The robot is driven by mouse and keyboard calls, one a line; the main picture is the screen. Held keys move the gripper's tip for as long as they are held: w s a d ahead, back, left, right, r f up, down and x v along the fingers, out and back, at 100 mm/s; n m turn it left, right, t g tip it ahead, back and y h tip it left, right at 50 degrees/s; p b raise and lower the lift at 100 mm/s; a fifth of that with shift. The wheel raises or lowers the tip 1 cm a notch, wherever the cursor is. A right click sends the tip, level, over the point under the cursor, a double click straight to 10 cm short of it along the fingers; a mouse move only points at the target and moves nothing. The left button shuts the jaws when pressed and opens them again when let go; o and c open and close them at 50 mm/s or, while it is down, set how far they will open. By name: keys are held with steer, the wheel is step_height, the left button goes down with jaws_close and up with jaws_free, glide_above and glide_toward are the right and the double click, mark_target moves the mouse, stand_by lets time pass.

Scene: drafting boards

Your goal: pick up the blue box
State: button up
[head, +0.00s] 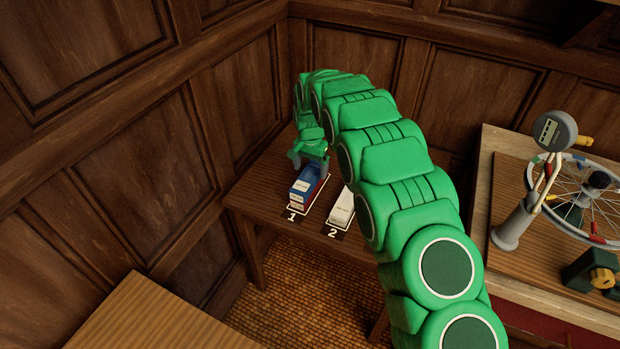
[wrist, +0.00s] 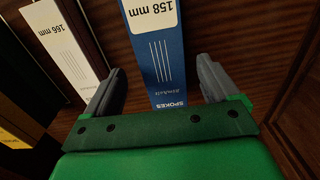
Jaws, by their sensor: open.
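The blue box (head: 305,185) lies on the small wooden table in the corner, in the spot marked 1. It has a white end label; in the wrist view the blue box (wrist: 165,65) reads "158 mm" and "SPOKES". My gripper (wrist: 157,82) is open, with one grey finger on each side of the box's near end. In the head view my gripper (head: 311,164) is over the back of the box, and the arm hides part of that area. Whether the fingers touch the box I cannot tell.
A white box (head: 342,208) lies to the right in spot 2; the wrist view shows a white box (wrist: 66,45) marked "166 mm" close by the left finger. Wooden wall panels stand behind and left. A bench (head: 487,205) with a spoked wheel (head: 588,195) stands at right.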

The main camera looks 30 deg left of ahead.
mark_target(310, 173)
step_height(310, 173, down, 4)
steer(key=shift+a+r, duration=0.1)
steer(key=shift+r, duration=0.15)
steer(key=c, duration=1.2)
